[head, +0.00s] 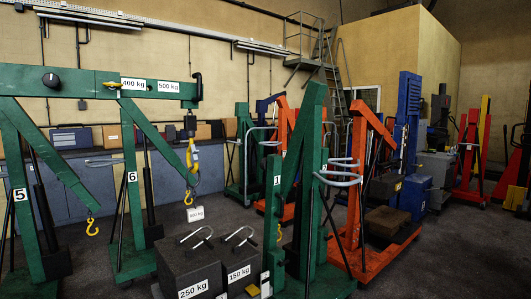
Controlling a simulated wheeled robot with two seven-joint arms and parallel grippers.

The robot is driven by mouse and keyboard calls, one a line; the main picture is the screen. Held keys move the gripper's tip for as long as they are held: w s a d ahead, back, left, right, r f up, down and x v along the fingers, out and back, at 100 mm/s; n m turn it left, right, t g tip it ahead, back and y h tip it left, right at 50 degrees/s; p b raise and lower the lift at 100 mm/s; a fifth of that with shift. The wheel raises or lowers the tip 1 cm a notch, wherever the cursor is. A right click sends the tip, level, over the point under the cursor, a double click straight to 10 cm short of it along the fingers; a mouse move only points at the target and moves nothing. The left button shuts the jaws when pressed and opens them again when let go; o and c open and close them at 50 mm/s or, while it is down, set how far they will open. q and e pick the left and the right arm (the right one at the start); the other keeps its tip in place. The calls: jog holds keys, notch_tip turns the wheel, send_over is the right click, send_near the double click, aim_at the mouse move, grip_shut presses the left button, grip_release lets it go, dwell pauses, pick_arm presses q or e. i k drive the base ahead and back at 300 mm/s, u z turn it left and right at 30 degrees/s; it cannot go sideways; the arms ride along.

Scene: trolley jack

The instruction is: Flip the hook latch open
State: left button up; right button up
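Several yellow hooks hang from the green cranes. The largest hook (192,158) hangs below the end of the green boom (130,86) marked 400 kg and 500 kg, with a dark fitting above it. Another hook (92,227) hangs at the left, between the green frames marked 5 and 6. The hook latch is too small to make out, and I cannot tell whether it is open or shut. Neither of my grippers is in view.
Dark weight blocks marked 250 kg (190,268) and 150 kg (240,262), with metal handles, stand in front. The green crane marked 1 (300,190) and an orange crane (358,190) stand to the right. Cabinets line the back wall. Some dark floor is clear at bottom right.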

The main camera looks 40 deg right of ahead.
aim_at(195, 152)
jog(key=z, duration=2)
jog(key=i, duration=2.75)
jog(key=u, duration=3.3)
